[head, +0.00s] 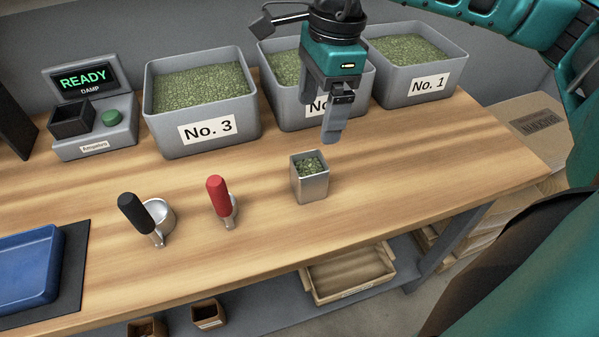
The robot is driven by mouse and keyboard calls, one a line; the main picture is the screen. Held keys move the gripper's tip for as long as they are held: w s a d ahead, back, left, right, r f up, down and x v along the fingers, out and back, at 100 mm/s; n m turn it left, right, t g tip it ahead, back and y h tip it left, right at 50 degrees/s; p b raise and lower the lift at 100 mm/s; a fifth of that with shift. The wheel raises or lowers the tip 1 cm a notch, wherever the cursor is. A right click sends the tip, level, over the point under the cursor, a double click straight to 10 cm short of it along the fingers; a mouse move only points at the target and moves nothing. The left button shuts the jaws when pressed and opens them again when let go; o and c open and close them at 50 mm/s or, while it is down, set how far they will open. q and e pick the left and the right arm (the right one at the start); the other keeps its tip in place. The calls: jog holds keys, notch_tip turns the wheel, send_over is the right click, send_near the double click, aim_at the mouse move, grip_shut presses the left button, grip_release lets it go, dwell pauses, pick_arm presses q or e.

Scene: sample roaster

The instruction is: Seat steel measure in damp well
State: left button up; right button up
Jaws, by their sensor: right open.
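The steel measure (313,188) is a square metal cup standing upright on the wooden bench, with green beans inside. The damp well (70,129) is a dark square socket on the grey meter at the left, whose screen (83,80) reads READY DAMP. The well looks empty. My right gripper (333,138) points down above and slightly right of the measure, in front of the middle bin. It is open, holds nothing and is apart from the measure. My left gripper is not in view.
Grey bins of green beans stand along the back: No. 3 (207,145), a middle one (285,117) and No. 1 (425,92). A blue tray (50,285) lies front left.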

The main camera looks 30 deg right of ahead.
send_near(309, 163)
jog(key=s+a+f, duration=0.1)
jog(key=a+f, duration=0.1)
jog(key=f, duration=0.3)
jog(key=s+f, duration=0.1)
jog(key=f, duration=0.1)
jog(key=shift+a+f, duration=0.1)
jog(key=shift+a, duration=0.25)
jog(key=c, duration=1.1)
jog(key=shift+o, duration=0.2)
notch_tip(309, 163, up, 20)
jog(key=p, duration=0.1)
